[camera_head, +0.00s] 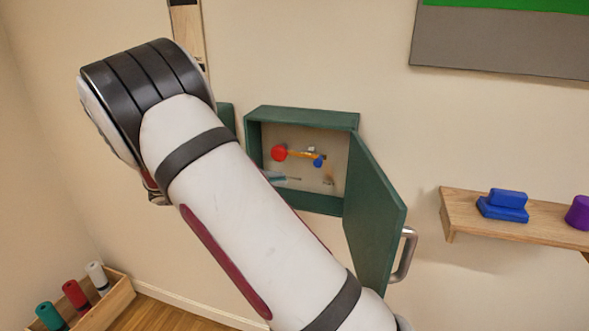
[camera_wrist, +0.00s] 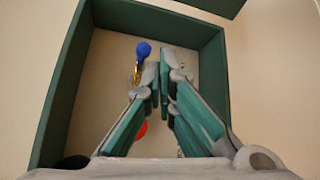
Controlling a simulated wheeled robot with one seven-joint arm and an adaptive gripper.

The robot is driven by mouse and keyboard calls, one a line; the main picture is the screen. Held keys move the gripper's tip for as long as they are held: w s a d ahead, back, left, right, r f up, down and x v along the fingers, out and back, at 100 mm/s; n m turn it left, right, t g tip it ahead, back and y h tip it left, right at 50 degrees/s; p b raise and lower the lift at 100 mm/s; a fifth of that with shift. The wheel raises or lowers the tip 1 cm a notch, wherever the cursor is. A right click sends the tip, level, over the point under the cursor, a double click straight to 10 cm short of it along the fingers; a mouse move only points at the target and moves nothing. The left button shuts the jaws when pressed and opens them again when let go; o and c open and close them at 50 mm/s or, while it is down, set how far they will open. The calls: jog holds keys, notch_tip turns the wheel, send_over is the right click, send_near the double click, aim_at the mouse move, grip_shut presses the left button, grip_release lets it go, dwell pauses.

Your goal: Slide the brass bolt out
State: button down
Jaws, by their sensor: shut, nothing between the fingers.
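The brass bolt (camera_head: 304,154) lies inside an open green wall box (camera_head: 302,115). It is small in the head view, between a red ball (camera_head: 279,153) and a blue knob (camera_head: 318,162). In the wrist view a short brass part (camera_wrist: 137,72) shows below the blue knob (camera_wrist: 143,49), and the red ball (camera_wrist: 141,129) is partly behind a finger. My gripper (camera_wrist: 160,82) is shut and empty at the box opening, its tips just right of the brass part. In the head view only a bit of my gripper (camera_head: 284,177) shows below the bolt; my arm hides the rest.
The box's green door (camera_head: 372,215) stands open to the right, with a grey handle (camera_head: 405,255). A wooden shelf (camera_head: 465,216) with blue blocks (camera_head: 504,205) and a purple object (camera_head: 579,212) is farther right. A wooden crate (camera_head: 112,304) with coloured cylinders is at the lower left.

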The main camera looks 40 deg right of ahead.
jog(key=w+a+f+n+t+h+b, duration=0.1)
jog(key=w+a+f+h, duration=0.2)
jog(key=w, duration=0.3)
jog(key=shift+w+f+t+h, duration=0.25)
jog(key=shift+f+t+h, duration=0.15)
jog(key=shift+h, duration=0.2)
jog(key=p, duration=0.2)
send_near(316, 156)
jog(key=w+d, duration=0.2)
jog(key=shift+s+d+r+p, duration=0.4)
jog(key=shift+s+d+p, duration=0.1)
jog(key=shift+s+d, duration=0.3)
jog(key=shift+s+d+r, duration=0.1)
jog(key=shift+s+d, duration=0.3)
jog(key=shift+s, duration=0.1)
